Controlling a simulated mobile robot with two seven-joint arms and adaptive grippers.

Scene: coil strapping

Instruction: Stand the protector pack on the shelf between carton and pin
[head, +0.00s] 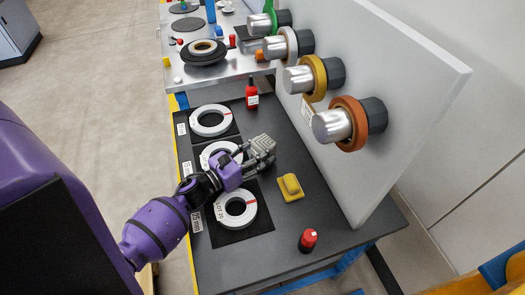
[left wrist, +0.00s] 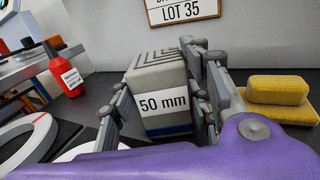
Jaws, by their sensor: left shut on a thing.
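The protector pack (head: 263,142) is a grey ribbed block. In the left wrist view the pack (left wrist: 160,88) shows a white "50 mm" label and a dark blue band near its bottom. My left gripper (head: 254,156) is shut on it, with one finger on each side. The pack is over the dark bench near the middle coil; I cannot tell how far above the surface it is. I cannot make out the shelf, the carton or the pin in these views. My right gripper is not in view.
White coils (head: 236,223) lie on the dark bench (head: 290,240). A grey upright panel (head: 400,70) with coils on pegs borders the right. A silver table (head: 235,68) is behind.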

